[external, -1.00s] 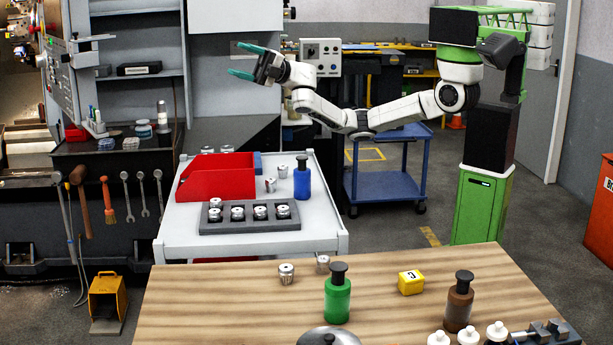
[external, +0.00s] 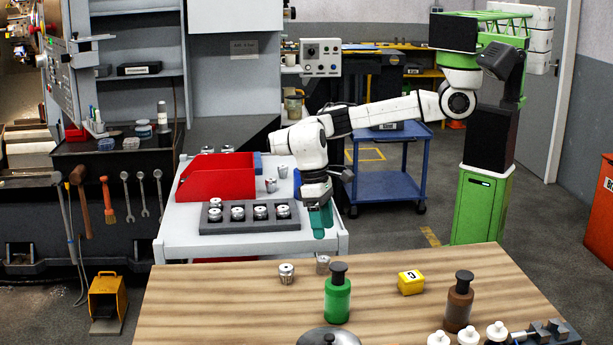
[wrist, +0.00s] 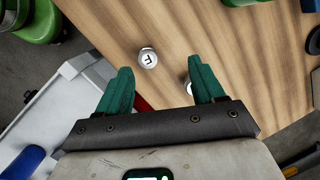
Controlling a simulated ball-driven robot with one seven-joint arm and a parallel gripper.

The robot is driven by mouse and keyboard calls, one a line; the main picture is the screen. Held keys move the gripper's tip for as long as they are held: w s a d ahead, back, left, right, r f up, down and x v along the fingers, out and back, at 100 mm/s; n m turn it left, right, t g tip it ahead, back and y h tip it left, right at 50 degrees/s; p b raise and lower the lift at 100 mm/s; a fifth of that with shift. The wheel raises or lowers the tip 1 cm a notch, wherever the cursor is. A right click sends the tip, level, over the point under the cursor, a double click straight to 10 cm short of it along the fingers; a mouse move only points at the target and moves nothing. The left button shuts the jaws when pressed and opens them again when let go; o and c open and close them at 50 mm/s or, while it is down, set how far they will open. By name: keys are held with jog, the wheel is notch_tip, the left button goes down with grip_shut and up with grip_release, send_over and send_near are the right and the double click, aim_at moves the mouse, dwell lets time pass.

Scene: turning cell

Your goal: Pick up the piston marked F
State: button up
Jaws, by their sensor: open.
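In the wrist view the piston marked F (wrist: 148,58) stands upright on the wooden table near its edge, with the letter on its light top. It lies ahead of the gap between my two green fingers. My gripper (wrist: 160,66) is open and empty. A second piston (wrist: 190,89) is partly hidden by the right finger. In the external view my gripper (external: 322,222) points down, above and behind the far table edge. The F piston appears to be the right one (external: 323,264) of two there; the other (external: 286,273) stands to its left.
A green bottle (external: 338,298), a yellow block (external: 410,282) and a brown bottle (external: 459,300) stand on the wooden table (external: 215,300). Behind it, a white cart (external: 180,240) carries a red bin (external: 217,178) and a dark tray (external: 235,227) with several pistons.

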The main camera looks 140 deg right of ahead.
aim_at(323, 258)
jog(key=shift+s+d+f+n+g+h, duration=0.35)
jog(key=shift+d+f+g+h, duration=0.15)
jog(key=shift+d+f+h, duration=0.2)
jog(key=f, duration=0.3)
jog(key=f+p, duration=0.1)
jog(key=f, duration=0.3)
jog(key=a+f+p, duration=0.1)
jog(key=f, duration=0.2)
jog(key=shift+s+f, duration=0.25)
jog(key=shift+s, duration=0.05)
jog(key=c, duration=1.2)
